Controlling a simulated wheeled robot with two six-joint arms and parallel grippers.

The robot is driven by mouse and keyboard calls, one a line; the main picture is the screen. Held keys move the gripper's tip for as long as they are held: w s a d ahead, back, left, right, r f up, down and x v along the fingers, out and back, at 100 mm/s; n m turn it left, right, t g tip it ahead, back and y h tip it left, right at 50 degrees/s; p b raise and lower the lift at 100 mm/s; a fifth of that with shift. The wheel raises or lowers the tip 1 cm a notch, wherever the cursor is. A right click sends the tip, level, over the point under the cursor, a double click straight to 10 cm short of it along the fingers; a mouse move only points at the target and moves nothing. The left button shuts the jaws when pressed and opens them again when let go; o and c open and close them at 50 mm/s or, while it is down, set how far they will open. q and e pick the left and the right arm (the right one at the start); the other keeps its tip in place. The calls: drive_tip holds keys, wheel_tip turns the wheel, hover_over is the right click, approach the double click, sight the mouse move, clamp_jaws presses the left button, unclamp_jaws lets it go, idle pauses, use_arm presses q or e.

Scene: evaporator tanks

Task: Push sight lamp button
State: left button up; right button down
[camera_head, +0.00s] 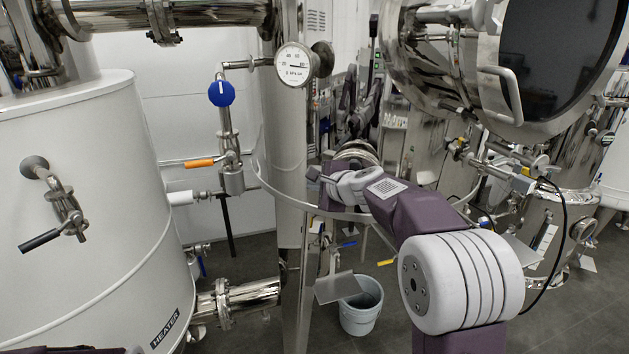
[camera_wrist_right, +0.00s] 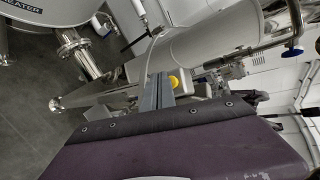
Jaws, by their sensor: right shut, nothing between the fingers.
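A round yellow button (camera_wrist_right: 173,82) shows in the right wrist view, on a small light housing beside a large metal cylinder. I take it for the sight lamp button; I cannot make it out in the head view. My right gripper (camera_wrist_right: 158,91) is shut and empty, its grey fingers just left of the yellow button in that view. I cannot tell whether they touch it. In the head view my right arm reaches in from the lower right, and the right gripper (camera_head: 315,173) is small and partly hidden near the steel column. My left gripper is out of view.
The steel column (camera_head: 290,130) with a pressure gauge (camera_head: 294,64) stands close to my right gripper. A white heater tank (camera_head: 90,200) fills the left. A large round vessel (camera_head: 510,60) is at the upper right. A grey bucket (camera_head: 362,308) stands on the floor.

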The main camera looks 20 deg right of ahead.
drive_tip(key=s+a+b, duration=0.1)
drive_tip(key=s+a, duration=0.1)
drive_tip(key=s, duration=0.3)
drive_tip(key=s+a+f+n+g+b, duration=0.1)
drive_tip(key=s+f+n+g+b, duration=0.15)
drive_tip(key=f, duration=0.55)
drive_tip(key=s+a+f+n+g+b, duration=0.1)
drive_tip(key=s+a+f+n+b, duration=0.1)
drive_tip(key=s+f, duration=0.35)
drive_tip(key=s+a+f+n+g+b, duration=0.1)
drive_tip(key=s+f+n+g+b, duration=0.1)
drive_tip(key=f, duration=0.7)
drive_tip(key=s+d+f+n+g+h, duration=0.1)
drive_tip(key=s+d+f+n+g, duration=0.1)
drive_tip(key=s+f+n, duration=0.4)
drive_tip(key=s+d+f+n+g+h+b, duration=0.1)
drive_tip(key=s+f+n+g, duration=0.3)
drive_tip(key=s, duration=0.9)
wheel_tip(320, 180, down, 4)
drive_tip(key=d+n, duration=0.1)
drive_tip(key=n, duration=0.1)
drive_tip(key=shift+d+n+h, duration=0.25)
drive_tip(key=shift+n+h, duration=0.05)
drive_tip(key=shift+n, duration=0.05)
drive_tip(key=shift+r, duration=0.1)
